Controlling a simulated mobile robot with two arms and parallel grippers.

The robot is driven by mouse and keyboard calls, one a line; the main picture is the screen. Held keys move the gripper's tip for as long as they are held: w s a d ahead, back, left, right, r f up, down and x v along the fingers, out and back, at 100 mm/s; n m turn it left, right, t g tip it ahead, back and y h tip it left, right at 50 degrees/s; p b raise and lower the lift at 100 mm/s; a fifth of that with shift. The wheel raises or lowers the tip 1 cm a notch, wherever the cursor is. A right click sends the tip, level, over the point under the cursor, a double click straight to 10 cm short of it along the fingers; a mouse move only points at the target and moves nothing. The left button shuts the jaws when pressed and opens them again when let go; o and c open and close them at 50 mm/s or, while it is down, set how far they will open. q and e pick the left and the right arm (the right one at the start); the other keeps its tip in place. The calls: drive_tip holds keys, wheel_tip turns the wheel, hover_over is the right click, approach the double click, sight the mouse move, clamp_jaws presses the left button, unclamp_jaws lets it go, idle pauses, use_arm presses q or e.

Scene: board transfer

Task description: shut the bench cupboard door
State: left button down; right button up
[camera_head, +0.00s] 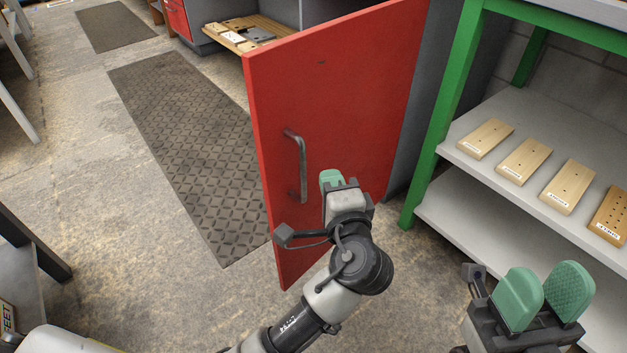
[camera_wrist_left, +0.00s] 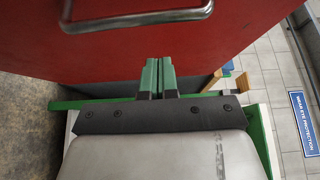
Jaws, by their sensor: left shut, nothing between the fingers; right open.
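The red cupboard door (camera_head: 350,110) stands swung open, its outer face with a metal bar handle (camera_head: 298,165) toward me. My left gripper (camera_head: 331,178) is shut and empty, in front of the door's face to the right of the handle. In the left wrist view the shut green fingers (camera_wrist_left: 158,75) point at the red door (camera_wrist_left: 200,50), below the handle (camera_wrist_left: 135,18). I cannot tell whether the fingertips touch the door. My right gripper (camera_head: 545,295) is open and empty at the lower right, away from the door.
The open grey cupboard (camera_head: 283,12) holds a wooden rack (camera_head: 258,28) behind the door. A green-framed shelf (camera_head: 440,130) with several wooden boards (camera_head: 525,160) stands at the right. A dark floor mat (camera_head: 190,140) lies left of the door, where the floor is clear.

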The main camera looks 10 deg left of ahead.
use_arm(q)
drive_tip(key=shift+w+a+b, duration=0.2)
drive_tip(key=shift+w+a, duration=0.05)
drive_tip(key=shift+a, duration=0.6)
drive_tip(key=shift+w+a+b, duration=0.15)
drive_tip(key=shift+w+a, duration=0.05)
drive_tip(key=shift+a, duration=0.65)
drive_tip(key=shift+a, duration=0.1)
